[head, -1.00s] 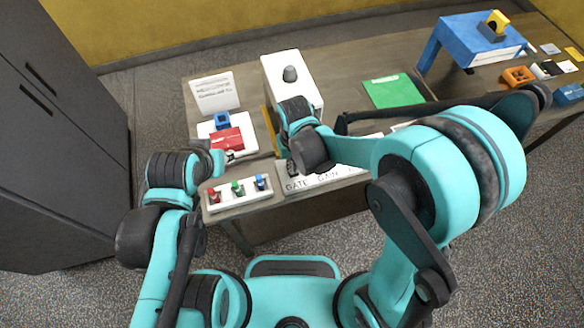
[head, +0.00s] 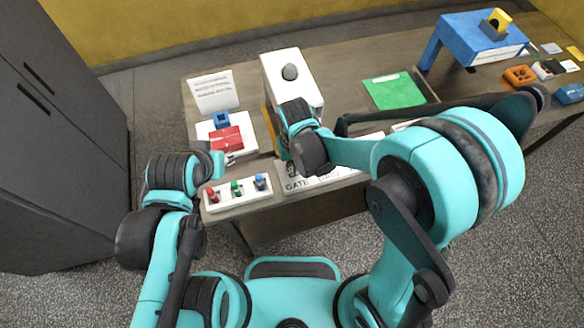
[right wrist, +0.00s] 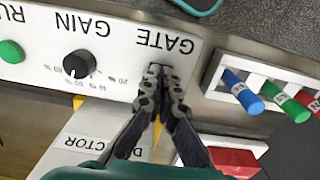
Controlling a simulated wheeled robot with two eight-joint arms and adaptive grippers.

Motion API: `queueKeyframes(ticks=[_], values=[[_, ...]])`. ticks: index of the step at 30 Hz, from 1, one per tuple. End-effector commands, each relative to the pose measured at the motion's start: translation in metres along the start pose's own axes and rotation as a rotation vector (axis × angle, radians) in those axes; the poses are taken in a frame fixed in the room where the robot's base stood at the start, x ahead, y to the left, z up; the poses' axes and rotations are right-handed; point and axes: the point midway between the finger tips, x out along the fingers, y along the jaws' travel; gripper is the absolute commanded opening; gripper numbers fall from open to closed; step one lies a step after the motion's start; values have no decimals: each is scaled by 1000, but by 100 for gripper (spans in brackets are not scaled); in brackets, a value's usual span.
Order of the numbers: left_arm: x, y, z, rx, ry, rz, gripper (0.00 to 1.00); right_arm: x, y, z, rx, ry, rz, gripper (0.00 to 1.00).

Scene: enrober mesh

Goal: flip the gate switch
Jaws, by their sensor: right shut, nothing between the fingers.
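The white control panel (right wrist: 118,62) carries the printed word GATE, upside down in the right wrist view. The gate switch is a small dark fitting (right wrist: 156,68) below that word, largely hidden by my fingertips. My right gripper (right wrist: 165,82) is shut and empty, its tips at the switch; I cannot tell whether they touch it. In the head view my right wrist hides most of this gripper, and the panel (head: 335,179) shows partly beside it. My left gripper (head: 229,158) is small at the front left of the table, near a red block; its jaw opening is unclear.
Beside the switch on the panel are a black gain knob (right wrist: 79,64) and a green button (right wrist: 11,52). A white rack (head: 238,194) with red, green and blue pieces stands left of the panel. A tall white box (head: 291,72) stands behind my right wrist.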

Motion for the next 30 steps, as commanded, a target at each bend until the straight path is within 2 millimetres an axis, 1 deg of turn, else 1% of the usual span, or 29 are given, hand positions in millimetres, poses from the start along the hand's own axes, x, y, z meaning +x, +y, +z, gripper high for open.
queueKeyframes(ticks=[8, 14, 30], values=[[4, 0, 3, 0, 0, 0, 31, 5, 0, 0, 0, 0, 0, 0], [0, 0, 0, 0, 0, 0, 31, 0, 0, 0, 0, 0, 0, 0], [-27, 0, -19, 0, 0, 0, 31, -45, 0, 0, 0, 0, 0, 0]])
